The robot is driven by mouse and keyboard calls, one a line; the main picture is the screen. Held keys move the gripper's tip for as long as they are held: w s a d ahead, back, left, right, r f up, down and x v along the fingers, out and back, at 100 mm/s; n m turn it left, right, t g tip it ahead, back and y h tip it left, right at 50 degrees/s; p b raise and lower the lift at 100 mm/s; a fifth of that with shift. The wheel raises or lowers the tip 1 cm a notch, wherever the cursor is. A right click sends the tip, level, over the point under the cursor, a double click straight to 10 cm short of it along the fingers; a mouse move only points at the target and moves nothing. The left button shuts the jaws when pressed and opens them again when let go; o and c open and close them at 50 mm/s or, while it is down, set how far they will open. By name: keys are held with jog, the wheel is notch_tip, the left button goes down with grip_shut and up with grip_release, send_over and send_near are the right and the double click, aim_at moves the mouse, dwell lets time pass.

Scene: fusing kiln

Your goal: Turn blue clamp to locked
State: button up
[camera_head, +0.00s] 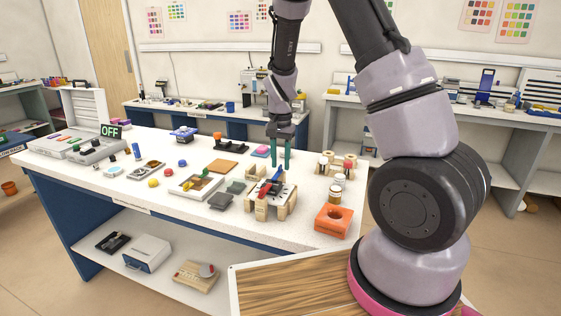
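The blue clamp (277,177) is a small blue lever on top of a wooden block fixture (283,208) near the table's right part. Dark metal parts sit beside it on the fixture. My gripper (280,163) points down with two teal fingers just above and behind the clamp. A gap shows between the fingers, and I see nothing held in it. The fingertips are close to the clamp, but I cannot tell whether they touch it. The clamp's exact lever angle is too small to read.
An orange block with a hole (334,220) stands right of the fixture, near the edge of the white table (130,190). Small jars (335,193) and wooden spools (327,163) stand behind it. Grey pieces (221,201) and a tray (180,190) lie left.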

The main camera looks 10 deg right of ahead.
aim_at(281, 165)
notch_tip(281, 165, up, 11)
dwell(0.4)
jog(key=s+d+r+n+t+y, duration=0.1)
jog(key=s+d+r+t, duration=0.1)
jog(key=s+r, duration=0.4)
jog(key=s+d+r+t+y, duration=0.1)
jog(key=s+d+r, duration=0.1)
jog(key=s+r, duration=0.5)
jog(key=s+d+r+n+t, duration=0.1)
jog(key=s+d+r+t, duration=0.1)
jog(key=s+r+t, duration=0.2)
jog(key=shift+s+r+n, duration=0.4)
jog(key=shift+s+r, duration=1.1)
jog(key=shift+s, duration=1.1)
